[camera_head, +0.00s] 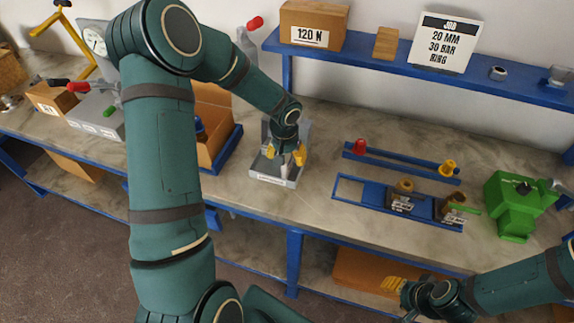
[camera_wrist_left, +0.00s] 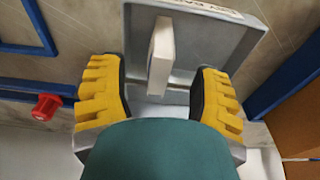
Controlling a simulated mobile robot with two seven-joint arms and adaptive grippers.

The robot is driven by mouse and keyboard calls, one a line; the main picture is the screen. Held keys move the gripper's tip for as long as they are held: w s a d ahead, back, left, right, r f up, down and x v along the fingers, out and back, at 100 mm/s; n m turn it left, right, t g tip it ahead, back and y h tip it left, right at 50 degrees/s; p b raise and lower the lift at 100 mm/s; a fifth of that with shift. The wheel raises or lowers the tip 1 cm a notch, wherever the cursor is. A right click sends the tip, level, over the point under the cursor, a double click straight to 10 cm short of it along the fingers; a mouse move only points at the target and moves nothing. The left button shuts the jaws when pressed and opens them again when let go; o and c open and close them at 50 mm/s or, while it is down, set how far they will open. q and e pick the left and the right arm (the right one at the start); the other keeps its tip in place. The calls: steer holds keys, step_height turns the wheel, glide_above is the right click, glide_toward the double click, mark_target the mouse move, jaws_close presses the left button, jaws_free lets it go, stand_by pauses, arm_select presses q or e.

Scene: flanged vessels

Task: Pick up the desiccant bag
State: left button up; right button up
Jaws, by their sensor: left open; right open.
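The desiccant bag is a small white packet (camera_wrist_left: 160,56) that stands on edge in a grey metal tray (camera_wrist_left: 218,42) in the left wrist view. A white label with partly hidden lettering is on the tray's rim. My left gripper (camera_wrist_left: 160,92) is open, with yellow padded fingers on either side of the packet's near end, apart from it. In the head view my left gripper (camera_head: 285,156) points down over the tray (camera_head: 291,184) on the bench, and the bag is mostly hidden there. My right gripper (camera_head: 393,285) is open and empty, low in front of the bench.
An open cardboard box (camera_head: 212,118) stands left of the tray. Blue racks with a red knob (camera_head: 359,146) and valve parts (camera_head: 402,195) lie to the right, then a green vise-like device (camera_head: 515,205). A blue shelf (camera_head: 480,84) runs behind. Bare bench surrounds the tray's right side.

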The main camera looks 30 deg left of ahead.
arm_select(q)
steer(key=shift+w+f, duration=0.15)
steer(key=shift+f, duration=0.55)
steer(key=shift+w+f, duration=0.1)
steer(key=shift+f, duration=0.55)
jaws_close()
